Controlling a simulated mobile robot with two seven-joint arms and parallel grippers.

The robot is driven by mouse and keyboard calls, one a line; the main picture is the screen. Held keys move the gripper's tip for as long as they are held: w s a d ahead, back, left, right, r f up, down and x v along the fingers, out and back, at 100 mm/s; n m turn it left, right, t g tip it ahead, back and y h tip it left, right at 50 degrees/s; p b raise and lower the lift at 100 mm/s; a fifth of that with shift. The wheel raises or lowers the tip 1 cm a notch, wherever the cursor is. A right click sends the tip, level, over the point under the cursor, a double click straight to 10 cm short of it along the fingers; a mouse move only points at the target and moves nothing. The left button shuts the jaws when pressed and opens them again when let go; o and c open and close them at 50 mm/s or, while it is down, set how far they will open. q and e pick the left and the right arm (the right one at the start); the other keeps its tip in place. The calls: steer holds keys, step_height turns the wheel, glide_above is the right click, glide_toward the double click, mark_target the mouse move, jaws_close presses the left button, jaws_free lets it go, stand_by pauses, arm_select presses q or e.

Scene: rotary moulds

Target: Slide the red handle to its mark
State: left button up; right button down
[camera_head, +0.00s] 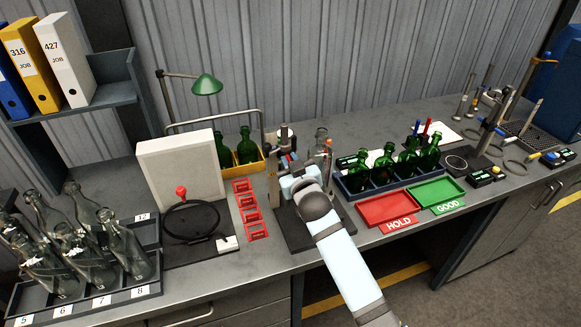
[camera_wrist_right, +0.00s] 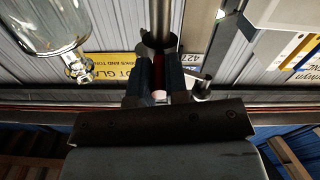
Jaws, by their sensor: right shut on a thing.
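My right gripper (camera_head: 289,163) reaches into a small upright fixture in the middle of the bench. Its two dark fingers also show in the wrist view (camera_wrist_right: 158,78), closed in front of a grey rod (camera_wrist_right: 161,22). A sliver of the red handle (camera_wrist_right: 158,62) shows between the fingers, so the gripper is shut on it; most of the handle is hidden. The fixture stands on a dark base plate (camera_head: 305,240) with an upright post (camera_head: 274,186). I cannot make out the mark. My left gripper is in neither view.
Left of the fixture are red frames (camera_head: 249,216) and a white panel (camera_head: 180,165) with a red knob (camera_head: 181,191). Clear bottles (camera_head: 90,253) stand far left. Right are green bottles (camera_head: 408,158), a red HOLD tray (camera_head: 385,208) and a green GOOD tray (camera_head: 435,191).

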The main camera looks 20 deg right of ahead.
steer(key=c, duration=1.1)
jaws_free()
steer(key=shift+s+f, duration=0.1)
steer(key=shift+s, duration=0.1)
steer(key=s+b, duration=0.1)
steer(key=s, duration=0.3)
steer(key=s+b, duration=0.1)
steer(key=s, duration=0.4)
steer(key=s+b, duration=0.1)
steer(key=s, duration=0.3)
steer(key=shift+s+d, duration=0.2)
steer(key=shift+d, duration=0.05)
